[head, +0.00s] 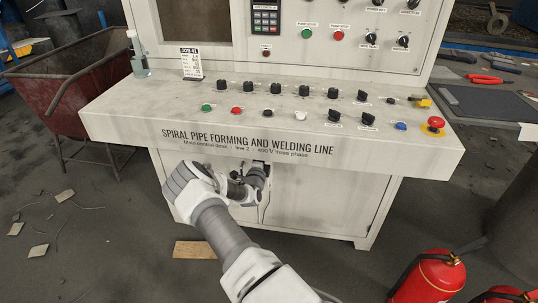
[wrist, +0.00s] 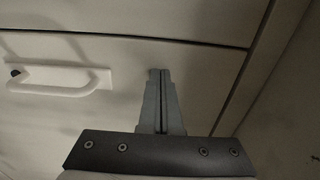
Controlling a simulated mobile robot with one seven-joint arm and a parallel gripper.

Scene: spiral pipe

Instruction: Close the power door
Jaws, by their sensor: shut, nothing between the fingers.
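The white control desk has a cabinet with door panels below its top, and the right door panel (head: 325,205) shows in the head view. My gripper (head: 262,168) is under the desk's front edge, at the middle of the cabinet front; my arm hides part of the doors. In the wrist view my gripper (wrist: 161,72) is shut and empty, its fingertips pointing at a pale panel (wrist: 215,75). A white bar handle (wrist: 60,80) is left of the fingertips, apart from them. I cannot tell whether the tips touch the panel or how far any door stands open.
The desk top (head: 140,98) with buttons and knobs overhangs the cabinet. A red fire extinguisher (head: 430,278) stands at the front right. A red cart (head: 75,90) is at the left. A cardboard piece (head: 195,250) and scraps lie on the floor.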

